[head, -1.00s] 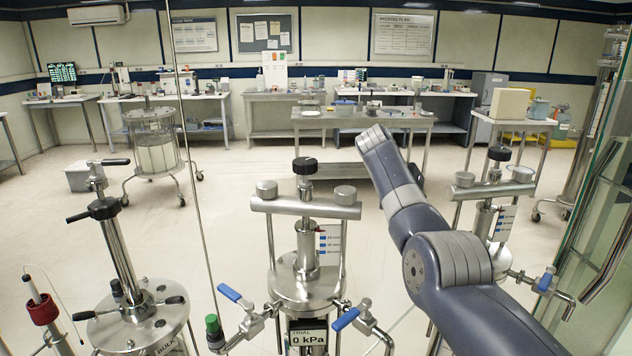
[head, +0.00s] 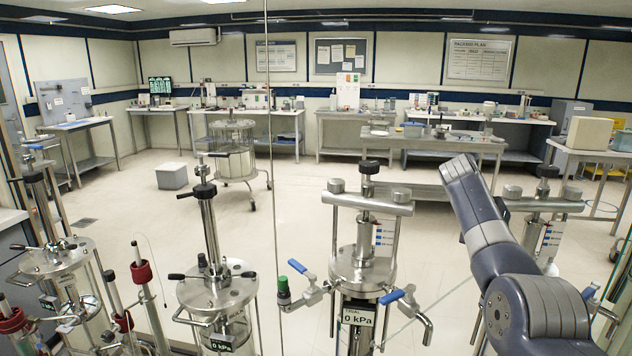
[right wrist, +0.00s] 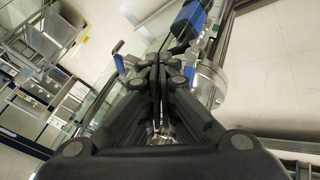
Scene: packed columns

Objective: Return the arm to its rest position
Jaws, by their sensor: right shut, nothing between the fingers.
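My right arm (head: 487,230) rises from the lower right of the head view, its grey and dark blue links bent. Its far end stands in front of the back bench, and the gripper itself does not show there. In the right wrist view my right gripper (right wrist: 160,90) is shut and empty, its black fingers together. Behind the fingers are a blue-handled valve (right wrist: 119,62) and a steel flange (right wrist: 208,82); I cannot tell whether any finger touches them. My left gripper is in neither view.
Another column (head: 545,225) stands partly behind the arm. More columns (head: 215,290) crowd the left. Open floor (head: 310,190) lies behind them, before the benches.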

